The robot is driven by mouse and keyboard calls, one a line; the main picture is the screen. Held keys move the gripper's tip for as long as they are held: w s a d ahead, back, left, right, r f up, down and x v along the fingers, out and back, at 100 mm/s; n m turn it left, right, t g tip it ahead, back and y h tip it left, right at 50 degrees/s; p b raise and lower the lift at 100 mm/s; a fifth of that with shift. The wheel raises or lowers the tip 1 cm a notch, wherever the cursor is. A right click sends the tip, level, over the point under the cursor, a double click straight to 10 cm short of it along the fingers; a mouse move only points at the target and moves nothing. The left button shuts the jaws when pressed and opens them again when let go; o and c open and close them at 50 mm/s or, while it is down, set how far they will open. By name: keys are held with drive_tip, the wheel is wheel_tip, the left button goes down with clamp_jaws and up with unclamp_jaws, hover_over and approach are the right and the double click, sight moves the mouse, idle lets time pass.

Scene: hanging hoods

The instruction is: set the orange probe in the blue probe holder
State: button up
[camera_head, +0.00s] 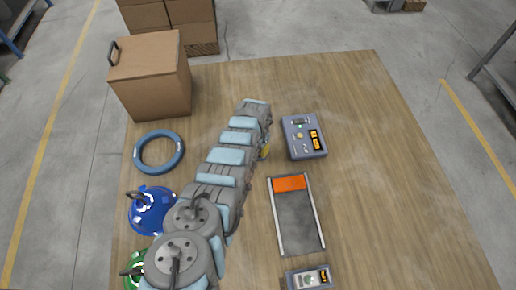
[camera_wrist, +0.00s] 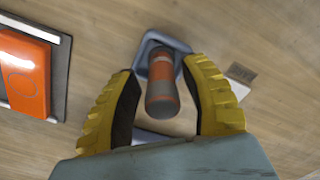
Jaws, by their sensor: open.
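In the wrist view the probe (camera_wrist: 162,104), a grey cylinder with orange bands, points toward the camera between my gripper's fingers (camera_wrist: 165,110). The yellow ridged fingers are open, one on each side, with gaps to the probe. A blue-grey holder (camera_wrist: 147,43) shows behind the probe, around its far end; a paler part shows below, near my palm. The probe appears to stand in this holder, but how deep it sits is hidden. In the head view my arm hides the probe and holder; only a yellow bit of my gripper (camera_head: 265,150) shows.
A tray (camera_head: 296,225) with an orange block (camera_head: 289,184) lies right of my arm. Grey instruments stand behind it (camera_head: 303,137) and in front (camera_head: 308,279). At left are a cardboard box (camera_head: 150,80), blue ring (camera_head: 159,134), blue hood (camera_head: 152,212) and green hood (camera_head: 135,262). The table's right side is clear.

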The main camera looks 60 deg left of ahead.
drive_tip(key=shift+s+r, duration=0.1)
drive_tip(key=shift+r, duration=0.05)
drive_tip(key=shift+a+r, duration=0.1)
drive_tip(key=shift+r, duration=5.7)
